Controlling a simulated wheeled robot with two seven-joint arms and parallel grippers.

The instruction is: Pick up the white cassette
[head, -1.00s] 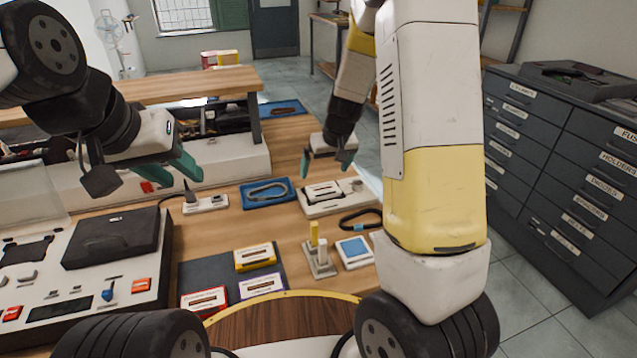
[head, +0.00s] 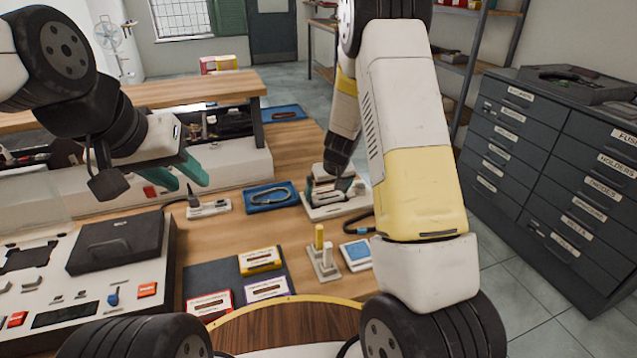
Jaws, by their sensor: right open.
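On a dark mat (head: 205,279) at the front of the table lie a yellow cassette (head: 260,260), a cassette with a red edge (head: 209,304) and a white cassette with a purple edge (head: 267,289). My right gripper (head: 331,191) is open and low over a white holder (head: 322,211) at the right of the table. The gripper hides most of the pale and dark item on that holder; I cannot tell if it is a cassette or if the fingers touch it. My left gripper (head: 187,178) is open and empty, above the table at the left.
A console with a black lid (head: 116,243) fills the left front. A blue tray (head: 270,197), a small white block with a cable (head: 209,209), a stand with a yellow peg (head: 320,239) and a blue-and-white box (head: 356,253) surround a patch of bare wood.

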